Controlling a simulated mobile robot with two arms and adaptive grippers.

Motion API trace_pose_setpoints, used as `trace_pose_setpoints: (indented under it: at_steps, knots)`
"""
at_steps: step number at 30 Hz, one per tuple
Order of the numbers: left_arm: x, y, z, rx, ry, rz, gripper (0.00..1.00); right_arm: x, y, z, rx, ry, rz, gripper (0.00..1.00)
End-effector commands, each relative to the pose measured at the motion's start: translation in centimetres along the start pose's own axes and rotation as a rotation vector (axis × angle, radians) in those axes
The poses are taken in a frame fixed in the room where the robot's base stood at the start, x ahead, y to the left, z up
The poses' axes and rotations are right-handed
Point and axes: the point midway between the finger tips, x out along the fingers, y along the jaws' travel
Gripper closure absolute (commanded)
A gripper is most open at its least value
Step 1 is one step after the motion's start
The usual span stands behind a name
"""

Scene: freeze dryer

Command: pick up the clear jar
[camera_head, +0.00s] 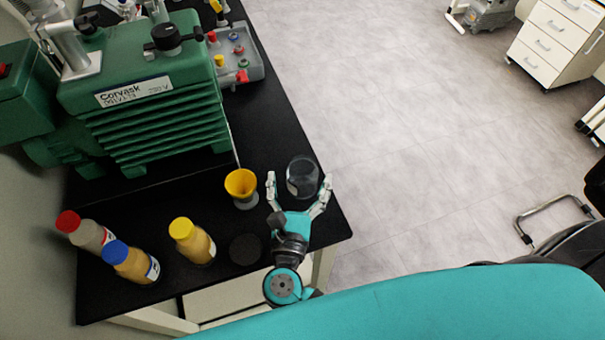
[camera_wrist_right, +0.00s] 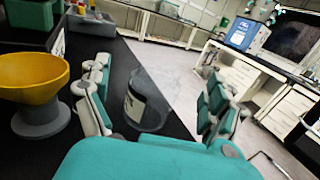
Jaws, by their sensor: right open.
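The clear jar (camera_head: 302,176) stands upright on the black bench top, near its right edge, in the head view. In the right wrist view the jar (camera_wrist_right: 147,100) stands between the two spread fingers (camera_wrist_right: 155,105). My left gripper is not in view.
A yellow funnel on a grey base (camera_head: 241,186) stands close left of the gripper. Several capped bottles (camera_head: 193,242) stand at the front left. A green pump (camera_head: 150,95) fills the back left. A dark disc (camera_head: 245,249) lies near the front edge. The bench edge is close right.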

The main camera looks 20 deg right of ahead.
Motion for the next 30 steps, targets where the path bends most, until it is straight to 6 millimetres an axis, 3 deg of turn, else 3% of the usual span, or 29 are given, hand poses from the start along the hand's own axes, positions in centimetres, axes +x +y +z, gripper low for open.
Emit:
trace_pose_setpoints:
  at_steps: [7, 16, 30]
  knots:
    - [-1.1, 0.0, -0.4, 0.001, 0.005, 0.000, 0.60, 3.6, -0.1, 0.1, 0.000, -0.002, -0.001, 0.08]
    - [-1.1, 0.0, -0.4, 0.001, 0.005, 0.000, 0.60, 4.1, -0.1, -0.1, 0.001, -0.001, 0.000, 0.08]
    - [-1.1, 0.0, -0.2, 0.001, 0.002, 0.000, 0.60, 4.1, -0.1, -0.1, 0.001, -0.001, 0.000, 0.69]
